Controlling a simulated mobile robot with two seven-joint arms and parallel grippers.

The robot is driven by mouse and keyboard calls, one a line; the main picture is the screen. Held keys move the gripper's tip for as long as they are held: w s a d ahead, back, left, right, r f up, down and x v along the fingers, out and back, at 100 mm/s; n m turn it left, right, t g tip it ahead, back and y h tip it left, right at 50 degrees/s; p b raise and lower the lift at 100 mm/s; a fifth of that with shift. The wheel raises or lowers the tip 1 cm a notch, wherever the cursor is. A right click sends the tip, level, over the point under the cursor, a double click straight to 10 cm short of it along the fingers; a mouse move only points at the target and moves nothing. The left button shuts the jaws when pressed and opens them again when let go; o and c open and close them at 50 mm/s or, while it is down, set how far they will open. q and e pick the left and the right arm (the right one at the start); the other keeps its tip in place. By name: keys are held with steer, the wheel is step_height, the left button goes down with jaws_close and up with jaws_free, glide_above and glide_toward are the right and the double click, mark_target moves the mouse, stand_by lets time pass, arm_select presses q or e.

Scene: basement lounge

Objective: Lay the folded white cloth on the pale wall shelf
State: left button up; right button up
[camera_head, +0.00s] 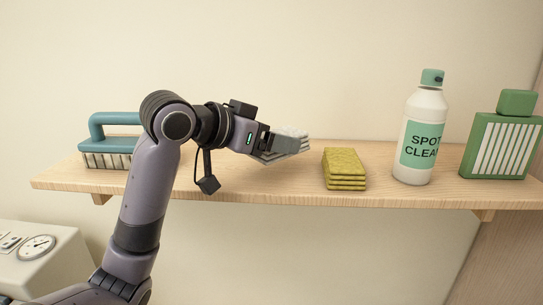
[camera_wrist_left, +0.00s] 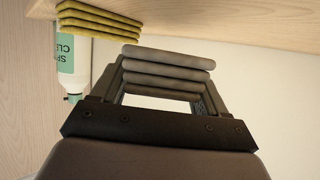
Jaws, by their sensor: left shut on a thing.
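The folded white cloth (camera_head: 291,141) is a small layered stack, held between the fingers of my left gripper (camera_head: 268,147). It also shows in the left wrist view as stacked grey-looking folds (camera_wrist_left: 168,68) between the fingers (camera_wrist_left: 155,90). The pale wooden wall shelf (camera_head: 250,190) runs across the head view. In that view the cloth appears over the shelf surface, left of the yellow cloth stack; I cannot tell whether it touches the shelf. My right gripper is not in view.
On the shelf stand a teal-handled brush (camera_head: 107,146) at the left, a yellow folded stack (camera_head: 345,169), a white spray bottle (camera_head: 421,135) and a green striped container (camera_head: 500,140). Bare shelf shows around the held cloth. A pale box with a dial (camera_head: 38,247) is below left.

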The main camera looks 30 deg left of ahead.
mark_target(270, 156)
arm_select(q)
steer(key=shift+f, duration=1.75)
steer(key=shift+f, duration=0.15)
steer(key=o, duration=1)
steer(key=shift+o, duration=0.2)
steer(key=shift+s+a+r, duration=0.1)
steer(key=shift+s+r, duration=0.1)
steer(key=b+v, duration=0.1)
steer(key=v, duration=1)
steer(key=shift+s+r, duration=0.15)
steer(key=shift+s, duration=0.1)
